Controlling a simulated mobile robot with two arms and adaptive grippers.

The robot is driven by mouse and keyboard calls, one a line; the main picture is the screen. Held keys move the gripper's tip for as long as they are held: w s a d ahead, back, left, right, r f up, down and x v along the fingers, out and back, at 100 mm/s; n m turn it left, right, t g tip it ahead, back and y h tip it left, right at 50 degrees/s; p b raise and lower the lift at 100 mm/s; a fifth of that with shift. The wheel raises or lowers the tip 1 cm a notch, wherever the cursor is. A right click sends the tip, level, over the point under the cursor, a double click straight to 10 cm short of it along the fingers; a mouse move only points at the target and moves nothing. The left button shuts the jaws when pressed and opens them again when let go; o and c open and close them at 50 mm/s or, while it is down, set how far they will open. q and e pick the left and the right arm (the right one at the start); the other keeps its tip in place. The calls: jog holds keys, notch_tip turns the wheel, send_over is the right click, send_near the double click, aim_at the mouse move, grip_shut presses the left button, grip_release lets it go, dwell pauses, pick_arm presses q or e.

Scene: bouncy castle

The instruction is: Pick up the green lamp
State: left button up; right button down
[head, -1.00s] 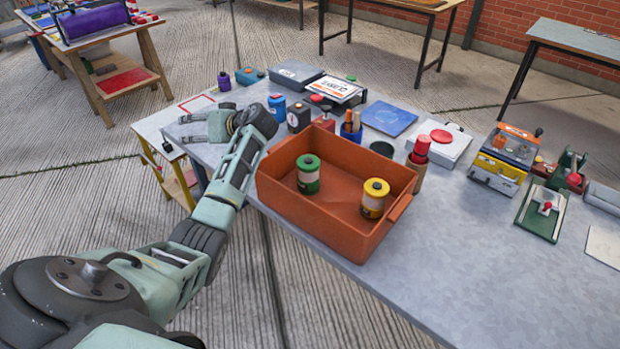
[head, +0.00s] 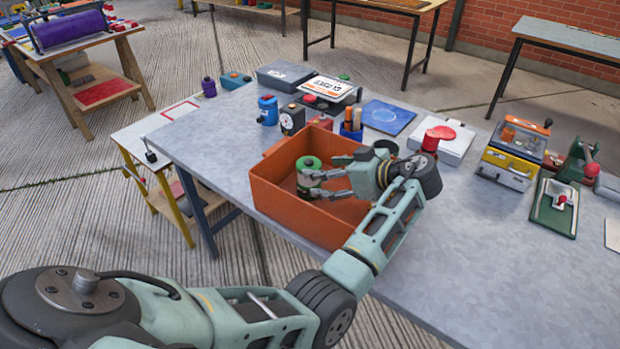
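The green lamp (head: 309,163), a small canister with a green ring top and a dark body, stands upright in the orange bin (head: 283,209) on the grey table. My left gripper (head: 307,185) reaches into the bin from the right, its fingers spread and pointing left. The fingertips overlap the lamp's body in the head view; I cannot tell whether they touch it. The lamp's lower part is partly covered by the fingers. The yellow-topped lamp in the bin is hidden behind my gripper and wrist. My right gripper is not in view.
Behind the bin stand a blue canister (head: 268,110), a dial box (head: 292,118), a cup of sticks (head: 351,126) and a blue panel (head: 392,117). A red-topped item (head: 431,142) is right of my wrist. The table front right (head: 480,240) is clear.

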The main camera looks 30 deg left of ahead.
pick_arm(q)
jog(key=x, duration=0.2)
jog(key=p+x, duration=0.1)
jog(key=x, duration=0.2)
jog(key=shift+a+r+p, duration=0.1)
jog(key=shift+a+p, duration=0.3)
jog(key=shift+a, duration=0.1)
jog(key=shift+a+f, duration=0.25)
jog(key=shift+c, duration=0.2)
jog(key=c, duration=0.9)
jog(key=shift+r, duration=0.1)
jog(key=c, duration=0.6)
